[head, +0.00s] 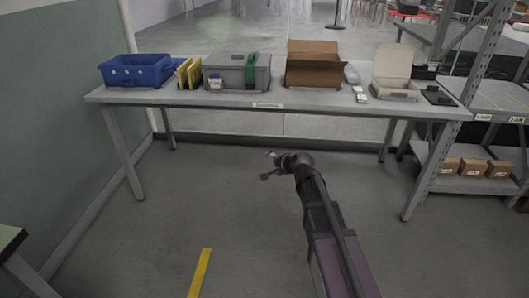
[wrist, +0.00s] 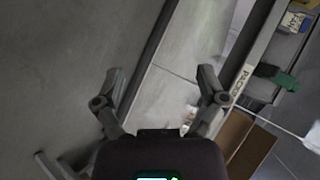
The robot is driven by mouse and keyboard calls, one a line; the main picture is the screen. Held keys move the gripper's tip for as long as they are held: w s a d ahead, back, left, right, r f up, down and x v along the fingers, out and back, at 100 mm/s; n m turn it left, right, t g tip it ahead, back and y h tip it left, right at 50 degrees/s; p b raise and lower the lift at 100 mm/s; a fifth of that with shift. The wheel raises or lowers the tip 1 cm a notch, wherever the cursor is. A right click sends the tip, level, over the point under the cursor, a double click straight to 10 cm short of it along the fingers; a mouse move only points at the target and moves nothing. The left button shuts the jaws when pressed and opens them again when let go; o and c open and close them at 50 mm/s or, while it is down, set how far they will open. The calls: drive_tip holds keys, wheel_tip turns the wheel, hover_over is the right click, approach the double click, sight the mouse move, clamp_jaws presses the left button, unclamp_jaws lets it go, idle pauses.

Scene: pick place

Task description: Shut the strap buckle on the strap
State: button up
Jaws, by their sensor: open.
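A green strap (head: 251,70) runs over the right part of a grey lidded case (head: 230,75) on the packing table. The green strap also shows in the wrist view (wrist: 284,80) near the right edge. The buckle is too small to make out in either view. My gripper (head: 268,166) is in front of the table and below its top, apart from the case and the strap. In the wrist view my gripper (wrist: 162,88) has its two fingers spread wide, with nothing between them.
The table (head: 300,99) also holds a blue bin (head: 136,72), yellow folders (head: 188,74), an open cardboard box (head: 314,66) and an open pale box (head: 393,75). A metal shelf rack (head: 440,130) with small cartons stands at the right. The floor before the table is clear.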

drive_tip(key=s+d+f+n+g+h, duration=0.3)
drive_tip(key=s+d+f+n+g, duration=0.1)
drive_tip(key=s+d, duration=0.6)
drive_tip(key=s+d+f+n+g+h, duration=0.4)
drive_tip(key=s+d, duration=0.6)
drive_tip(key=s, duration=0.4)
drive_tip(key=shift+s+f+n+g, duration=0.2)
drive_tip(key=shift+s+n+g, duration=0.1)
drive_tip(key=shift+s+g, duration=0.1)
